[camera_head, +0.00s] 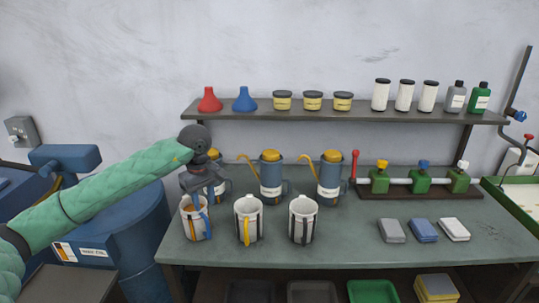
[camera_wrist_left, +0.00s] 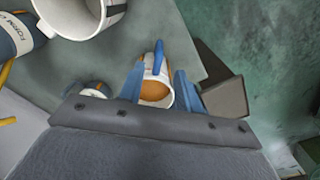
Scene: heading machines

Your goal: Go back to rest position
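My left arm, in a green sleeve, comes in from the left in the head view, and its dark gripper (camera_head: 198,183) is just above the left mug (camera_head: 192,222). In the left wrist view the blue fingers of my left gripper (camera_wrist_left: 160,82) are spread on both sides of the mug (camera_wrist_left: 157,92), which holds an orange-brown liquid. The fingers look apart from its walls, though contact is hard to judge. My right gripper is in neither view.
A mug with a yellow handle (camera_head: 247,220) and one with a dark handle (camera_head: 302,220) stand to the right. Blue-grey oil cans (camera_head: 271,181) are behind, under a shelf (camera_head: 340,114). A blue drum (camera_head: 130,235) is at left.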

